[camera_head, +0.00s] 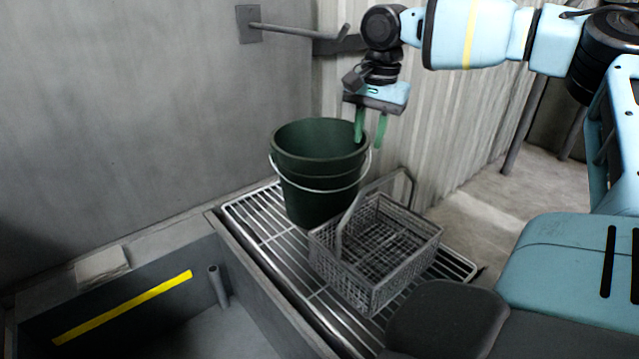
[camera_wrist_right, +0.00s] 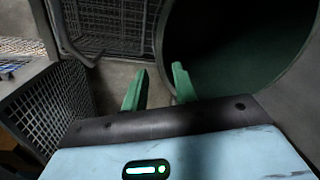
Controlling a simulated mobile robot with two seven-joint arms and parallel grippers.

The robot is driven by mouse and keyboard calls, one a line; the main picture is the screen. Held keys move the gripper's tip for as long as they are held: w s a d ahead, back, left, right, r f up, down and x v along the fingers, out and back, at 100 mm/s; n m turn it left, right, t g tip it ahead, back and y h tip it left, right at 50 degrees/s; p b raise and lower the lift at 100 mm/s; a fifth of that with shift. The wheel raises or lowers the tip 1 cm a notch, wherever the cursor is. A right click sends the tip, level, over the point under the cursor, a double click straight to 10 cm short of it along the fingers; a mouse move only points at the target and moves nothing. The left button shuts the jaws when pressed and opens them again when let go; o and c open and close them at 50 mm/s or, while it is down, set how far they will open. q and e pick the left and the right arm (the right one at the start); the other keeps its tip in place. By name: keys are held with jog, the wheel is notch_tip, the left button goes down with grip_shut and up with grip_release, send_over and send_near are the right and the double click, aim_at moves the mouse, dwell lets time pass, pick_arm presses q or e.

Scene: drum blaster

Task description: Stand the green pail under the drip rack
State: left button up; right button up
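The dark green pail (camera_head: 315,185) stands upright on a slatted metal rack (camera_head: 262,228) beside a basin. Its thin wire handle hangs down around its side. The pail's open mouth also shows in the right wrist view (camera_wrist_right: 235,60). My right gripper (camera_head: 370,132) points down at the pail's right rim, its green fingers apart with a clear gap. In the right wrist view my right gripper (camera_wrist_right: 160,78) has one finger at the rim and the other outside it; contact is not clear. I cannot tell whether this slatted rack is the drip rack. My left gripper is out of view.
A grey wire basket (camera_head: 375,250) with a raised handle sits on the rack, close in front of the pail. A deep basin (camera_head: 235,325) lies to the left. A wall rod (camera_head: 295,31) sticks out above. A corrugated wall (camera_head: 440,120) stands behind.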

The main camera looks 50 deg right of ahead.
aim_at(361, 151)
jog(key=shift+w+a+f, duration=0.1)
jog(key=shift+w+f, duration=0.1)
jog(key=shift+f, duration=0.75)
jog(key=shift+w+a+f, duration=0.1)
jog(key=shift+w+f, duration=0.1)
jog(key=shift+f, duration=0.7)
jog(key=shift+w+f, duration=0.2)
jog(key=shift+f, duration=0.75)
grip_shut()
jog(key=shift+r, duration=0.1)
